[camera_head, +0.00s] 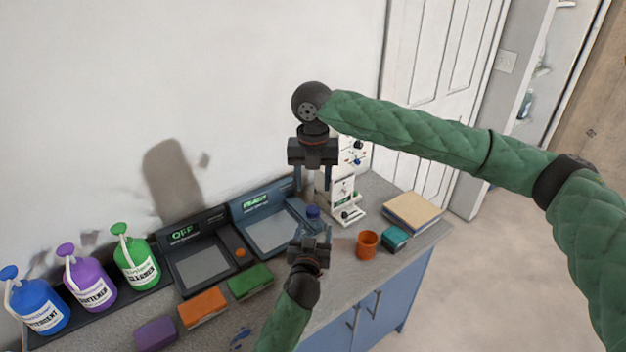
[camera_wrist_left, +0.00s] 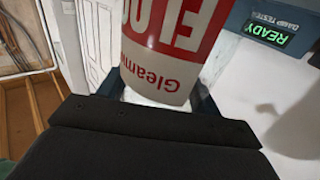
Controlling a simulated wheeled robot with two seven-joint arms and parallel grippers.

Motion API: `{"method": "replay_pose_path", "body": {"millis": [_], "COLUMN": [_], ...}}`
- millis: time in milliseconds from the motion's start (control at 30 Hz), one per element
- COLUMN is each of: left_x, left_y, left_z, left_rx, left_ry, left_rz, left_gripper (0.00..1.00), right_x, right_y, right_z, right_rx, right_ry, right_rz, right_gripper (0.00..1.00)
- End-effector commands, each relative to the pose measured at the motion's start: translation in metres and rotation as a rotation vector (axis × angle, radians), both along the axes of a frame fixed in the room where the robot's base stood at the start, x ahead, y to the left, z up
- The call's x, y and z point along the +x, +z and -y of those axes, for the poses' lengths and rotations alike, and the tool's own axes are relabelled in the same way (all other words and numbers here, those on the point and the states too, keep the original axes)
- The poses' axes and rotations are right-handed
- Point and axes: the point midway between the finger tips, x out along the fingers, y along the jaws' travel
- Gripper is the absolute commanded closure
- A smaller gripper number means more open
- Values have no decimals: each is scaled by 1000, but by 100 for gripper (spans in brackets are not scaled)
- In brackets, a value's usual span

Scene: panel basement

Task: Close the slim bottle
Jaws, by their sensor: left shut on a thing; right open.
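The slim bottle, white with a red label (camera_wrist_left: 165,45), fills the top middle of the left wrist view. My left gripper (camera_head: 313,232) is shut on it; the gripper's dark fingers show on both sides of it. In the head view the bottle is mostly hidden. A small dark blue round thing (camera_head: 313,211) shows just above the left gripper; I cannot tell whether it is the bottle's cap. My right gripper (camera_head: 312,180) is open, points down and hangs above the left gripper, apart from it.
Two testers, marked OFF (camera_head: 205,262) and READY (camera_head: 270,232), stand by the wall. A white device (camera_head: 348,205) is close behind the grippers. Sponges and pump bottles are left.

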Motion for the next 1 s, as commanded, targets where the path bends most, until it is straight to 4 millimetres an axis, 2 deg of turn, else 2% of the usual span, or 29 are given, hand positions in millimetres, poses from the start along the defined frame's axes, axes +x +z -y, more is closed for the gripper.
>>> {"method": "replay_pose_path", "body": {"millis": [133,333,767,1000], "left_x": [0,0,0,0], "left_y": [-1,-1,-1,-1], "left_z": [0,0,0,0], "left_rx": [0,0,0,0], "left_ry": [0,0,0,0], "left_rz": [-2,-2,-2,-2], "left_gripper": [99,99,99,99], "right_x": [0,0,0,0], "right_y": [0,0,-1,-15], "right_z": [0,0,0,0], "right_rx": [1,0,0,0], "right_ry": [146,246,257,256], "right_rz": [0,0,0,-2], "right_gripper": [51,51,51,51]}}
